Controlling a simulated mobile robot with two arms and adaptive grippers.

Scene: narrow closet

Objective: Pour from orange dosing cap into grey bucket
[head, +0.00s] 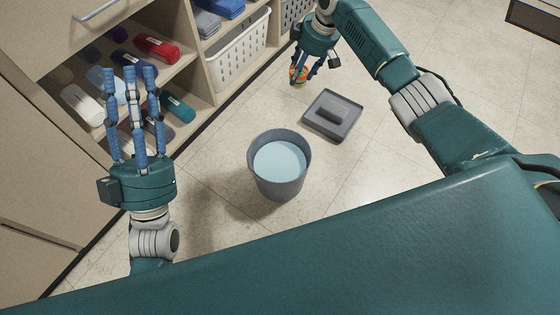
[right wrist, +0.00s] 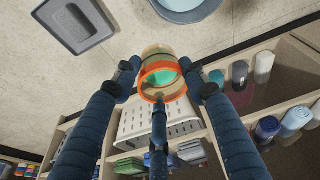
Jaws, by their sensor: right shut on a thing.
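The grey bucket (head: 278,190) stands on the floor in the middle of the head view, with pale blue liquid in it. The orange dosing cap (head: 298,75) is in my right gripper (head: 306,72), behind the bucket and to its right. In the right wrist view the orange cap (right wrist: 160,80) sits between the fingers of the right gripper (right wrist: 161,90), and green liquid shows inside it. The bucket's edge (right wrist: 185,14) shows at the top there. My left gripper (head: 135,80) is open and empty in front of the shelves at left.
A grey lid-like tray (head: 345,128) lies on the floor right of the bucket. The shelf unit at left holds several rolled items, such as a red one (head: 155,49), and a white basket (head: 233,55).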

